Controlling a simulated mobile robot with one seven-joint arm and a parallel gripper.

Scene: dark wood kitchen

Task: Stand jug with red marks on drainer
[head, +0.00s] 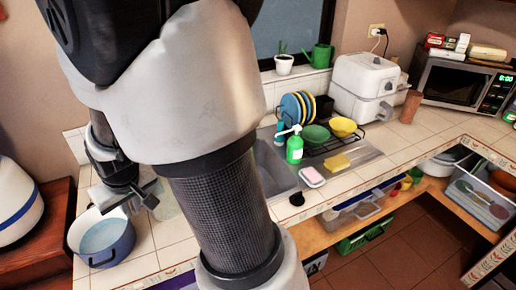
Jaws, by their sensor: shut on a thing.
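My gripper (146,196) is at the left, over the counter just right of a blue pot. It is shut on a pale, see-through thing (168,204) that looks like the jug. My own arm hides part of it, and I cannot make out red marks. The drainer (358,134) is a dark wire rack beyond the sink, right of my arm. It holds several blue and yellow plates (292,107), a green bowl (315,134) and a yellow bowl (343,127).
The blue pot (103,240) stands close to my gripper. The sink (274,170) is partly hidden by my arm. A green soap bottle (295,149), a pink sponge (312,175) and a yellow sponge (337,162) are near the drainer. A white appliance (362,88) stands behind it.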

